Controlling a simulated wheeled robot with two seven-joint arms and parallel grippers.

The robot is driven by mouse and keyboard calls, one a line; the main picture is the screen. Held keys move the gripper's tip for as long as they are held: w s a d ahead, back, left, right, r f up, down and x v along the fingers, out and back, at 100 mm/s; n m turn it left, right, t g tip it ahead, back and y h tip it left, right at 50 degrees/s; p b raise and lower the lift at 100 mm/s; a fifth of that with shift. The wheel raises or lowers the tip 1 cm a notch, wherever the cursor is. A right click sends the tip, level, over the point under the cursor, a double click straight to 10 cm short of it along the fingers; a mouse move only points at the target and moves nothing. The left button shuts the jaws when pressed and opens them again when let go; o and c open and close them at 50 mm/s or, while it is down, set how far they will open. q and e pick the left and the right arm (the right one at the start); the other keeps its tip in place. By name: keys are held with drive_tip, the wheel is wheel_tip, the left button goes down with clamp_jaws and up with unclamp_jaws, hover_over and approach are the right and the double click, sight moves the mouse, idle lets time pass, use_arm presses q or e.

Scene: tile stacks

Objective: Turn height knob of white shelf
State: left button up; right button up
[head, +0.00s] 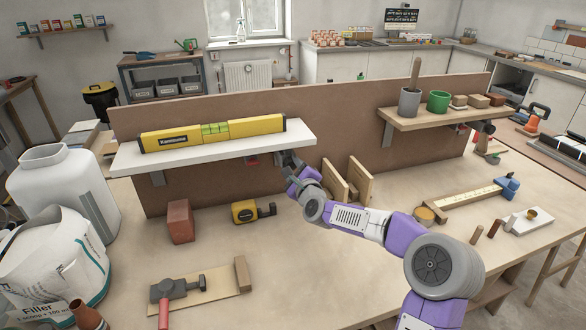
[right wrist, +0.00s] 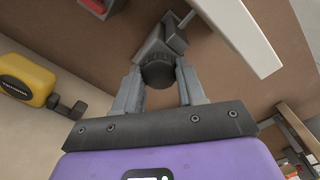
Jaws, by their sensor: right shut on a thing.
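The white shelf (head: 215,149) is fixed to a brown upright board at the left and carries a yellow spirit level (head: 213,132). Its dark round height knob (right wrist: 158,73) shows in the right wrist view, below the shelf near a grey bracket. My right gripper (right wrist: 158,84) is shut on the knob, with one finger on each side of it. In the head view my right gripper (head: 291,163) reaches under the shelf's right end, and the knob is hidden there. My left gripper is not in view.
A yellow tape measure (head: 245,211) and a red-brown block (head: 180,221) stand on the workbench below the shelf. Wooden boards (head: 347,182) stand close to the right of my gripper. A wooden shelf (head: 445,115) with pots is farther right.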

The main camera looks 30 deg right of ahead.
drive_tip(key=shift+m, duration=0.9)
drive_tip(key=o, duration=1.1)
drive_tip(key=shift+c, duration=0.2)
drive_tip(key=p+v, duration=0.1)
drive_tip(key=v, duration=0.6)
drive_tip(key=shift+s, duration=0.3)
drive_tip(key=shift+f, duration=0.1)
